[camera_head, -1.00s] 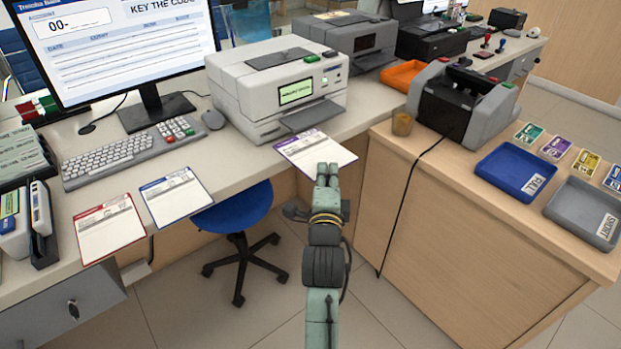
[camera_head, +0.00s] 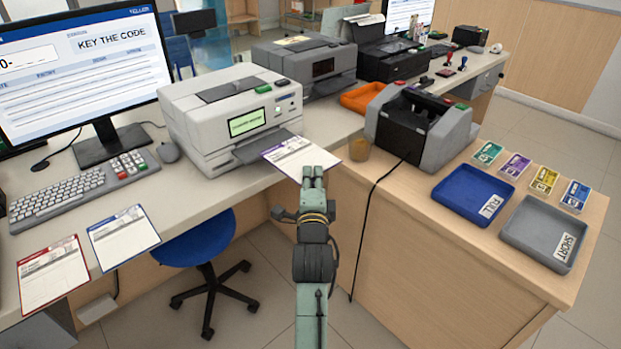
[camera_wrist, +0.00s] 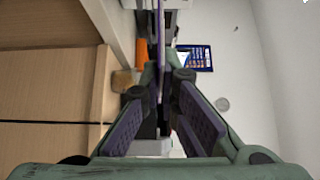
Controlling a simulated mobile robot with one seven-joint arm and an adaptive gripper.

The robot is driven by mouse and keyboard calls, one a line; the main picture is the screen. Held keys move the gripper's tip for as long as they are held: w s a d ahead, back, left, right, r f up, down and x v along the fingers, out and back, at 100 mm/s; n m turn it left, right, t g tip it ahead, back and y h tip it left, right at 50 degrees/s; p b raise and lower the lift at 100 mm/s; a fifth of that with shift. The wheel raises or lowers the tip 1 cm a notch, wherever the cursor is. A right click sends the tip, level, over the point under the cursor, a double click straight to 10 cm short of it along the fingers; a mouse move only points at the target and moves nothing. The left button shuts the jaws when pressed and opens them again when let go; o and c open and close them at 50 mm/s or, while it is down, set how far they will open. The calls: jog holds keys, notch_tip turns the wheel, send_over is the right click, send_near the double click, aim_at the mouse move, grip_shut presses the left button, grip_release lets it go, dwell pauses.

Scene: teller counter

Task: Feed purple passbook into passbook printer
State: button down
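The purple passbook (camera_head: 298,156) is a white open sheet with a purple edge strip. My gripper (camera_head: 313,176) is shut on its near edge and holds it out level past the counter edge. In the wrist view the passbook (camera_wrist: 160,45) shows edge-on as a thin purple line between the fingers. The passbook printer (camera_head: 215,112) is a pale grey box with a lit green screen. Its dark front tray (camera_head: 266,146) lies just left of the passbook. The passbook's far-left part meets or overlaps the tray in the picture; I cannot tell whether they touch.
A red passbook (camera_head: 52,272) and a blue passbook (camera_head: 123,237) lie on the counter at left, near the keyboard (camera_head: 60,198). A blue chair (camera_head: 196,243) is below.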

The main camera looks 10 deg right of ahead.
jog(key=shift+w+a+f+b, duration=0.45)
jog(key=shift+w+a, duration=0.3)
jog(key=shift+w, duration=0.25)
jog(key=shift+w+a+f+b, duration=0.35)
jog(key=shift+w+a, duration=0.4)
jog(key=shift+w, duration=0.3)
jog(key=shift+w+a+f+b, duration=0.35)
jog(key=shift+w+a+b, duration=0.15)
jog(key=shift+w+a, duration=0.4)
jog(key=shift+w+a+b, duration=0.35)
jog(key=shift+w+a, duration=0.15)
jog(key=shift+w, duration=0.3)
jog(key=shift+w+a+b, duration=0.3)
jog(key=shift+w+a, duration=0.25)
jog(key=shift+w, duration=0.3)
jog(key=shift+w+a+b, duration=0.35)
jog(key=shift+w+a, duration=0.15)
jog(key=shift+w, duration=0.3)
jog(key=c, duration=1.7)
grip_release()
jog(key=shift+f, duration=0.1)
jog(key=shift+s+d+p, duration=0.15)
jog(key=shift+s+d, duration=0.55)
jog(key=shift+s, duration=0.25)
jog(key=shift+s+d+p, duration=0.1)
jog(key=shift+s+d, duration=0.55)
jog(key=shift+s, duration=0.3)
jog(key=shift+s+d+p, duration=0.15)
jog(key=shift+s+d, duration=0.55)
jog(key=shift+s, duration=0.25)
